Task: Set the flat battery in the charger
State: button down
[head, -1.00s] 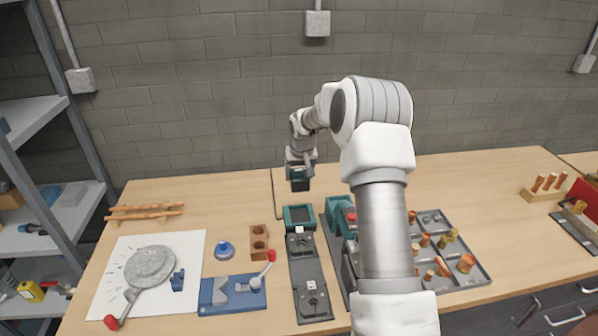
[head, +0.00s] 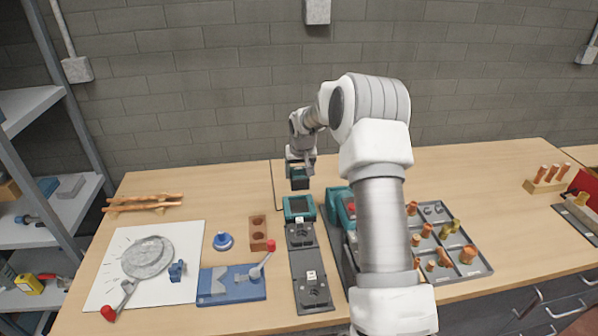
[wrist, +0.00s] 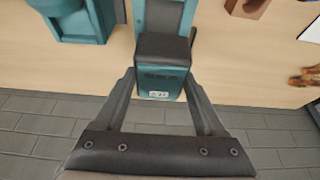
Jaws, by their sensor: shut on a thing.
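My gripper (head: 300,166) is shut on a teal battery with a black end and holds it above the back of the bench. The battery (wrist: 162,75) sits upright between both fingers in the wrist view, with a small pale label low on its face. Just in front of and below it stands a teal housing with a dark panel (head: 299,208), at the far end of a dark grey strip (head: 310,262) with two fittings. This seems to be the charger. The housing also shows behind the battery in the wrist view (wrist: 165,14). The battery appears apart from it.
Right of the strip stands a teal machine (head: 338,203) with a red knob, partly hidden by my arm. A grey tray (head: 484,268) of copper and brass pieces lies further right. A brown block (head: 257,233) and a blue lever fixture (head: 230,285) are left.

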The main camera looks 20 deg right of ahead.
jog(key=shift+f+b, duration=2.2)
jog(key=shift+f, duration=0.9)
jog(key=shift+f+b, duration=1.65)
jog(key=shift+f, duration=0.4)
grip_release()
jog(key=v, duration=1.7)
jog(key=shift+s+r, duration=0.15)
jog(key=shift+r, duration=0.15)
